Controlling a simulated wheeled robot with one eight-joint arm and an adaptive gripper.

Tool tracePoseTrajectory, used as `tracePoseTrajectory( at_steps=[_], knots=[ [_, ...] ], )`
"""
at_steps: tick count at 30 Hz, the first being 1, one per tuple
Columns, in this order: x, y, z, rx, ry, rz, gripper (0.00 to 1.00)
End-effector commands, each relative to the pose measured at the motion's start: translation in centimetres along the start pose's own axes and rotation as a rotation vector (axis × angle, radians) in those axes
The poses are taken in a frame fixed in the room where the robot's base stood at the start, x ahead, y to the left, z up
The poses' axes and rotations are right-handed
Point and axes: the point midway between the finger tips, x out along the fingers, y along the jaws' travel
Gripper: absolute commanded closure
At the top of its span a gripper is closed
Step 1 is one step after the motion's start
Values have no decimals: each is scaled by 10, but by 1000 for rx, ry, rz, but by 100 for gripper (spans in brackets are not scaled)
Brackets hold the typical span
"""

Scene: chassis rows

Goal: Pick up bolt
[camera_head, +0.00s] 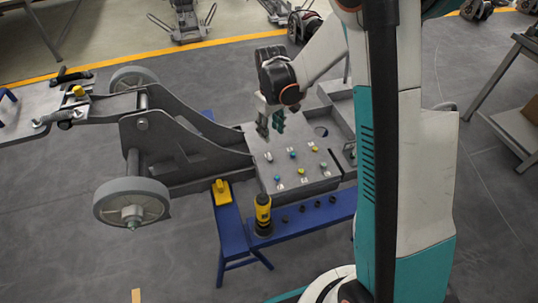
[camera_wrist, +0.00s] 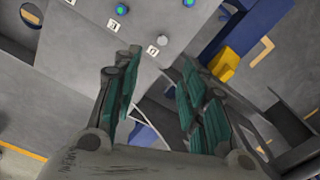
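Several small bolts with coloured heads stand on the grey chassis plate (camera_head: 258,147). In the head view I see a pale bolt (camera_head: 268,157), a teal bolt (camera_head: 292,154) and a yellow bolt (camera_head: 301,171) among them. The wrist view shows a green bolt (camera_wrist: 122,9) and a pale round bolt (camera_wrist: 162,40) by printed labels. My gripper (camera_head: 270,123) is above the plate's far left part, apart from the bolts. Its teal fingers (camera_wrist: 160,90) are spread, with nothing between them. Which bolt the task means cannot be told.
A blue bench (camera_head: 318,220) carries a yellow and black tool (camera_head: 263,214) and small dark pieces (camera_head: 302,209). A yellow block (camera_head: 221,190) sits at its left; it also shows in the wrist view (camera_wrist: 225,66). A large wheel (camera_head: 132,202) stands left. A work table (camera_head: 519,128) is right.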

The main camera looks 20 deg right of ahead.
Motion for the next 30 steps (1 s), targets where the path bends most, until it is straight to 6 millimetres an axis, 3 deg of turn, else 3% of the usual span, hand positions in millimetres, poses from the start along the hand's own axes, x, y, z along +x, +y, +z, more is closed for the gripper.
tracePoseTrajectory(
  at_steps=[12, 23, 30],
  knots=[
    [70, 0, 0, -1, -2, -1, 61],
    [94, -1, 0, -1, -2, -1, 61],
    [127, -4, 2, -1, -2, -1, 61]
  ],
)
